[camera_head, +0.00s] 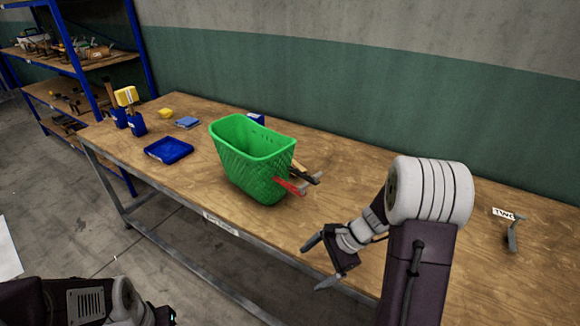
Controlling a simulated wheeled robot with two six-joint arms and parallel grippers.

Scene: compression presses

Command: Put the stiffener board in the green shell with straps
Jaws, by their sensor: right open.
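A green open-topped basket with lattice sides (262,184) stands upright near the middle of the wooden table; it is the only green container I see. A red handle or strap end (289,187) and a dark tool-like piece (303,174) show at its right side; I cannot tell whether they are attached. I cannot make out a stiffener board. My right gripper (318,264) is open and empty, at the table's front edge, right of and nearer than the basket. Part of my left arm shows at the lower left, but its gripper does not show.
A blue tray (168,150), a blue pad (187,123), a yellow block (166,113) and blue holders (137,123) are on the table's left. A small blue item (257,118) is behind the basket. A grey tool (513,235) lies right. A shelf rack (75,60) stands back left.

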